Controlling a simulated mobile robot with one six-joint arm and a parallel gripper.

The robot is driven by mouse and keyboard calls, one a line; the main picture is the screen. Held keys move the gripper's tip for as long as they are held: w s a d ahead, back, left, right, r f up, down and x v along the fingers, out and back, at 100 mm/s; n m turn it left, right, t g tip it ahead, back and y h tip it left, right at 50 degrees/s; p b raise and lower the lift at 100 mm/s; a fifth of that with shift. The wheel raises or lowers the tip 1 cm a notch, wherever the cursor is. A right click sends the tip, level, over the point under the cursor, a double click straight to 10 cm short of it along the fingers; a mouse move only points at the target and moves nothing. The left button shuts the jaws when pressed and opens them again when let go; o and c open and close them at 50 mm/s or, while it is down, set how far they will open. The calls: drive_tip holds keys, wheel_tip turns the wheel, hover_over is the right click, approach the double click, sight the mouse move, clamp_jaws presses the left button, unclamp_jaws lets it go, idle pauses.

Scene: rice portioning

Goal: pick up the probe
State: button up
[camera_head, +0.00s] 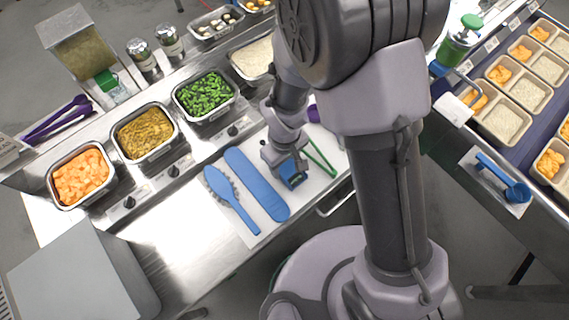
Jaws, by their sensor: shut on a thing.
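My gripper (286,160) is low over the white mat on the counter, at the end of my arm. It is shut on a small blue piece with a dark face (293,178), which looks like the probe. My gripper hides part of it, and I cannot tell whether it touches the mat.
Metal pans of orange cubes (82,178), yellow-brown food (146,133) and green beans (206,95) line the counter behind. A purple item (314,114) is partly hidden by my arm. A grey box (80,280) stands at the front left. Filled trays (505,122) are at right.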

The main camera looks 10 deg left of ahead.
drive_tip(key=r, duration=0.2)
drive_tip(key=shift+s+d+r+p, duration=0.1)
drive_tip(key=shift+d+r+p, duration=0.2)
drive_tip(key=shift+p, duration=0.1)
drive_tip(key=s+d+r+p, duration=0.1)
drive_tip(key=s+d+p, duration=0.2)
drive_tip(key=d+p, duration=0.3)
drive_tip(key=s+d+r+p, duration=0.1)
drive_tip(key=s+d+p, duration=0.1)
drive_tip(key=d+p, duration=0.45)
drive_tip(key=r+p, duration=0.1)
drive_tip(key=d+r+p, duration=0.1)
drive_tip(key=r, duration=0.1)
drive_tip(key=d+r, duration=0.1)
drive_tip(key=r, duration=0.1)
drive_tip(key=shift+s+p, duration=0.2)
drive_tip(key=shift+p, duration=0.2)
